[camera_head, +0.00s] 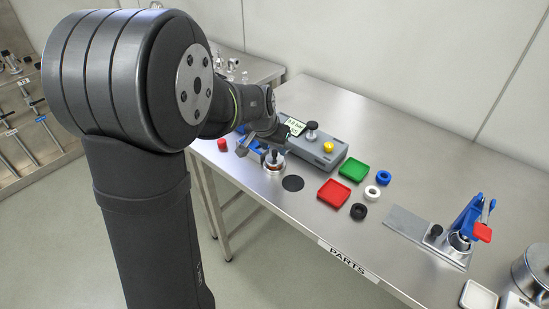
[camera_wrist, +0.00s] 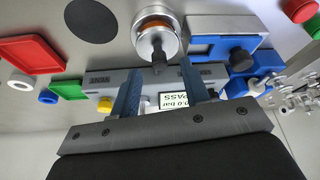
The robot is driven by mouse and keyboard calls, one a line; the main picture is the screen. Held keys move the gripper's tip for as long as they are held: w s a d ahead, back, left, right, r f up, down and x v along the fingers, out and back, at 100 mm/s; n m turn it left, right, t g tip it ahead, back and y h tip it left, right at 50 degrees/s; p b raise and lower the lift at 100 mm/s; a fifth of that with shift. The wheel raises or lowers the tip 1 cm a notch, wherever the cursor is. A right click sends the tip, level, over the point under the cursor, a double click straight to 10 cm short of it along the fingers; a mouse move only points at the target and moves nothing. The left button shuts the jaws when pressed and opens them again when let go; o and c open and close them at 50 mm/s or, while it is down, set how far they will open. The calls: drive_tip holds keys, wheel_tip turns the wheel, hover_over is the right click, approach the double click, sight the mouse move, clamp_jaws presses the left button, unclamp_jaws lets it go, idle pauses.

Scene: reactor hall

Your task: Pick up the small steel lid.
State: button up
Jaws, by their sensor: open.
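The small steel lid (camera_head: 273,163) is round with a black knob on top. It sits on a low steel body with a copper-coloured band, on the near left part of the table. In the wrist view the lid (camera_wrist: 156,43) is at the top centre, its knob pointing toward me. My gripper (camera_head: 260,145) is just above and behind the lid in the head view. In the wrist view my gripper (camera_wrist: 160,68) is open, with its two fingers apart and the knob seen between their tips. Nothing is visibly held. I cannot tell the exact gap to the knob.
A grey instrument box (camera_head: 318,148) with a display, knob and yellow button stands close behind. A black disc (camera_head: 293,183), red tray (camera_head: 334,193) and green tray (camera_head: 354,169) lie to the right. A blue clamp (camera_head: 468,218) stands far right. A blue block (camera_wrist: 222,40) is beside the lid.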

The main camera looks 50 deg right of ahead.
drive_tip(key=shift+x, duration=0.95)
clamp_jaws()
drive_tip(key=shift+r, duration=0.15)
